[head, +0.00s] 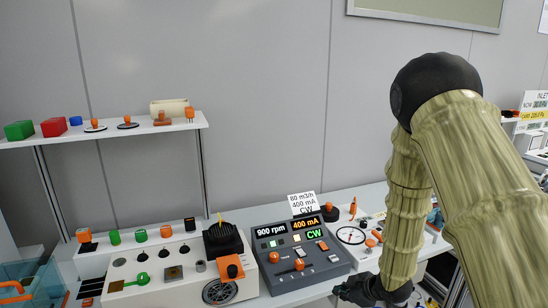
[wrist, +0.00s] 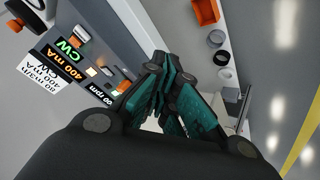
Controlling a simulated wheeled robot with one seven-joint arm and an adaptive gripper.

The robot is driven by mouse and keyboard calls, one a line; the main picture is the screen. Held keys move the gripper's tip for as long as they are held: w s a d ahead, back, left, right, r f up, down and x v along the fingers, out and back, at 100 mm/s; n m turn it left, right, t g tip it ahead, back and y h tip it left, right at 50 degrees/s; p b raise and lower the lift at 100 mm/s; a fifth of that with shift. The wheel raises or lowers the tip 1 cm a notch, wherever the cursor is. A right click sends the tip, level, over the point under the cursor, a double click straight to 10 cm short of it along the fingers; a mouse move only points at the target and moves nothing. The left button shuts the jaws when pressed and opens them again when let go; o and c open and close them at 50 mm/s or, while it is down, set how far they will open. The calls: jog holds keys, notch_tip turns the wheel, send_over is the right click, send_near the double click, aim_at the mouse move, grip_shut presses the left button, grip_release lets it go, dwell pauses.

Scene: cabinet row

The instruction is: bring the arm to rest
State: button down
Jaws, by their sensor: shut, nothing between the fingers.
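My arm comes in from the right of the head view and bends down at a black joint. My gripper (head: 352,291) hangs at the lower end, dark and small, close to the front edge of the bench, to the right of and below the grey control panel. In the wrist view my gripper (wrist: 160,62) shows teal and black fingers drawn together, with nothing held. From these views I cannot tell the exact gap between the fingertips and the bench edge.
The control panel (head: 298,271) reads 900 rpm, 400 mA and CW. A white console (head: 180,291) with knobs stands to its left. A shelf (head: 150,130) above holds coloured blocks. In the wrist view, an orange bin (wrist: 206,12) is at the top and open floor (wrist: 275,60) lies right.

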jog(key=s+f+m+g+h, duration=0.1)
jog(key=s+f+m+g, duration=0.15)
jog(key=s+f, duration=0.6)
jog(key=s+f+m+g+h, duration=0.1)
jog(key=s+f+m, duration=0.35)
jog(key=s, duration=0.75)
jog(key=s+f+m+g+h, duration=0.1)
jog(key=s+f+m, duration=0.2)
jog(key=s+f, duration=0.6)
jog(key=s+d+m+g+h, duration=0.1)
jog(key=s+m+g, duration=0.1)
jog(key=s, duration=1.2)
jog(key=shift+d+f+m+g, duration=0.15)
jog(key=shift+f+m+g, duration=0.15)
jog(key=shift+m, duration=0.4)
